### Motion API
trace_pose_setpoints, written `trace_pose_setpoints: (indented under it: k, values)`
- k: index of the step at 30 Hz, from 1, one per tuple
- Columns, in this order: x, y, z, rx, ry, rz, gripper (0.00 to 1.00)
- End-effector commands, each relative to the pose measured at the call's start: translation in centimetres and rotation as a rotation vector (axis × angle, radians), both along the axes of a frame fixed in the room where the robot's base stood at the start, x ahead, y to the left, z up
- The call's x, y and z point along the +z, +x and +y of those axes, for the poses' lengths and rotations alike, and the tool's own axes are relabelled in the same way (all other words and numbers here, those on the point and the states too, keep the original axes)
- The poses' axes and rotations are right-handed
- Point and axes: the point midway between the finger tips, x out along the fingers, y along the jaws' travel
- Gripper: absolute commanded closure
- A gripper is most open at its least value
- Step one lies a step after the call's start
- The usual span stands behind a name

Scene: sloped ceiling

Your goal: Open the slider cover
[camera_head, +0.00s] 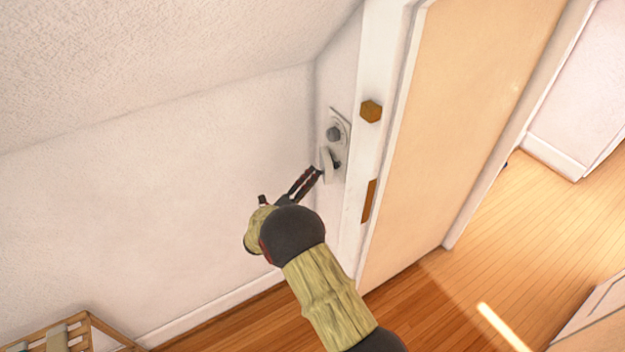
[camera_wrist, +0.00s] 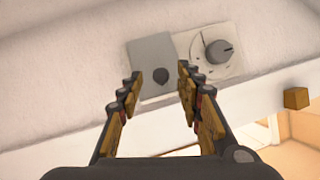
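A small pale wall panel (camera_head: 338,114) is on the narrow wall beside the door frame. It carries a round grey dial (camera_head: 333,133), which also shows in the wrist view (camera_wrist: 218,52). The slider cover appears to be the flat grey plate (camera_wrist: 150,52) beside the dial; in the head view it looks like a pale piece (camera_head: 327,164) low on the panel. Contact cannot be told.
A white door frame (camera_head: 375,60) and a tan door (camera_head: 460,110) stand just right of the panel. Brass-coloured pieces (camera_head: 371,111) sit on the frame. The ceiling slopes down at upper left. A wooden slatted frame (camera_head: 60,335) is at lower left. Wood floor lies below.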

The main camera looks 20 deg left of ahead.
Motion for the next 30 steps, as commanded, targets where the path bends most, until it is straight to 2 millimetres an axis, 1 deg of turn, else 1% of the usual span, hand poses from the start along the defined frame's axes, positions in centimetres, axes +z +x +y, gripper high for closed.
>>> trace_pose_setpoints:
  k: [3, 11, 27, 30]
  values:
    - [0.09, 0.48, -0.19, -0.001, 0.000, 0.000, 0.64]
    - [0.16, 0.55, -0.20, 0.000, 0.001, 0.000, 0.65]
    - [0.13, 0.54, -0.20, 0.000, 0.000, 0.000, 0.95]
    - [0.10, 0.53, -0.21, 0.000, 0.000, 0.000, 1.00]
